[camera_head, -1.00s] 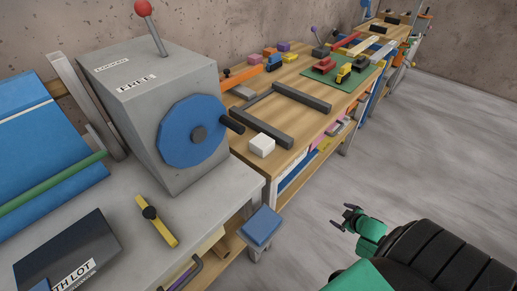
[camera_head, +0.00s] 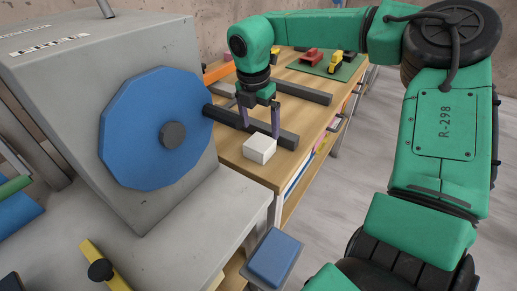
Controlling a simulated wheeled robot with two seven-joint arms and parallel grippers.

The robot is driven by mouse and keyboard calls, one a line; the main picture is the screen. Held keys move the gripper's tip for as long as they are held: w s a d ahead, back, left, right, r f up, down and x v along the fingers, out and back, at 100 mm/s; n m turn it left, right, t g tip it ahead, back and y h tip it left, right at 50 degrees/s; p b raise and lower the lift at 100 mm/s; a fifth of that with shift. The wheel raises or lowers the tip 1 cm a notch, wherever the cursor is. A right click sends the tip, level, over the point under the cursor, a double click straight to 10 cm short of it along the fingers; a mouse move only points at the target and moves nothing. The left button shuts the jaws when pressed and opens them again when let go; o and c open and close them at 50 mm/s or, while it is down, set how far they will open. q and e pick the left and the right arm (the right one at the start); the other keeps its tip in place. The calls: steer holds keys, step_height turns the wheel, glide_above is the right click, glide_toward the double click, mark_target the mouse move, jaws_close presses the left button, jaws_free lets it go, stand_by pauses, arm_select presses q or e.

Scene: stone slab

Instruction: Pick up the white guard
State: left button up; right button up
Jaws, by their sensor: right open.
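A small white block (camera_head: 260,149), the only white piece that fits the guard, sits on the wooden bench top near its front left corner. My right gripper (camera_head: 260,131) points down just behind and above it, with its two dark fingers spread apart and nothing between them. One finger tip appears close to the block's back edge; I cannot tell whether it touches. My left gripper is not in view.
A grey machine (camera_head: 110,120) with a blue wheel (camera_head: 155,128) stands left of the block, its dark handle reaching toward my fingers. Dark bars (camera_head: 285,137) lie behind the block. A blue-topped stand (camera_head: 273,258) is in front. Grey floor (camera_head: 338,200) is open at right.

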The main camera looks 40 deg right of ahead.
mark_target(260, 142)
steer(key=f, duration=0.4)
steer(key=f+p, duration=0.1)
steer(key=f, duration=0.2)
steer(key=shift+w+d+f, duration=0.1)
steer(key=shift+w+d, duration=0.3)
steer(key=c, duration=1.1)
